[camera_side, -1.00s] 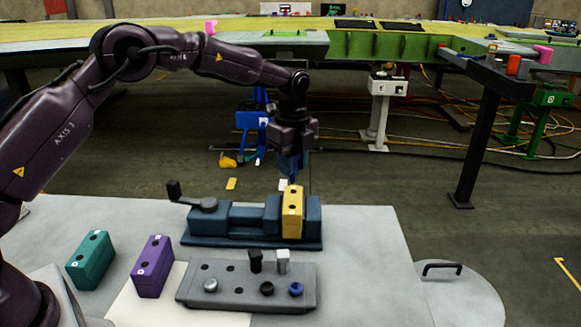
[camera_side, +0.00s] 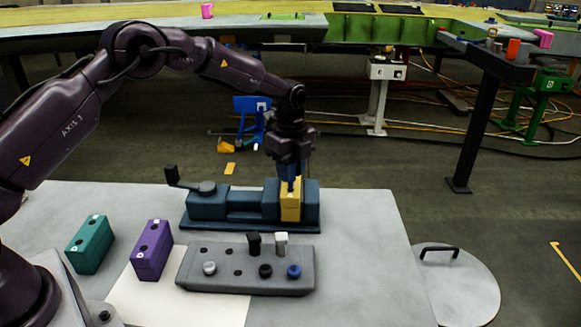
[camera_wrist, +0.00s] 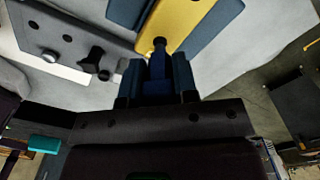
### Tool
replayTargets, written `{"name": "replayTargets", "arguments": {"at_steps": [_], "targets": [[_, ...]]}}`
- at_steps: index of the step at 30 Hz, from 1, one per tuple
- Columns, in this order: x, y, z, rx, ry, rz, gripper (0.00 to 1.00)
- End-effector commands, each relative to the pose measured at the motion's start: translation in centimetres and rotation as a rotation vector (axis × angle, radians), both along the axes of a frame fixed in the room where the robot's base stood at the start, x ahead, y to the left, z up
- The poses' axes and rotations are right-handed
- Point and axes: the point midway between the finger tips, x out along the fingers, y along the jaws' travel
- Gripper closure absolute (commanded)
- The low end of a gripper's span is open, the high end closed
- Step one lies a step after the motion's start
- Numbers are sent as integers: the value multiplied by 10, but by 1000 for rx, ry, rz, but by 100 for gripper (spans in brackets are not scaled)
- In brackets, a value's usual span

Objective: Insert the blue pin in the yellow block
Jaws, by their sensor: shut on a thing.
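The yellow block (camera_side: 290,209) stands upright, clamped in the dark blue vise, and shows in the wrist view (camera_wrist: 186,18) with a dark hole in its top. My gripper (camera_side: 291,183) points down right over the block's top. Its fingers are shut on a small dark pin (camera_wrist: 159,44), whose tip shows at the yellow top in the wrist view. Its colour looks dark blue but is hard to tell. I cannot tell how deep the pin sits in a hole, since the fingers hide most of it. A round blue piece (camera_side: 294,271) sits in the grey pin tray.
The vise (camera_side: 250,212) has a crank at its left. The grey tray (camera_side: 215,282) in front holds black, white and silver pieces and has empty holes. A purple block (camera_side: 151,252) and a teal block (camera_side: 88,246) stand left. The table's right side is clear.

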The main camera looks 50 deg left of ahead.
Motion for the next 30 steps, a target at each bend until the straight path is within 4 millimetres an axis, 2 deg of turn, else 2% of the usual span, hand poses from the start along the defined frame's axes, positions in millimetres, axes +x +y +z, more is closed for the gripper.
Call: {"name": "replayTargets", "arguments": {"at_steps": [11,30], "targets": [[0,0,-2,0,0,1,97],[0,0,-27,0,1,1,97]]}}
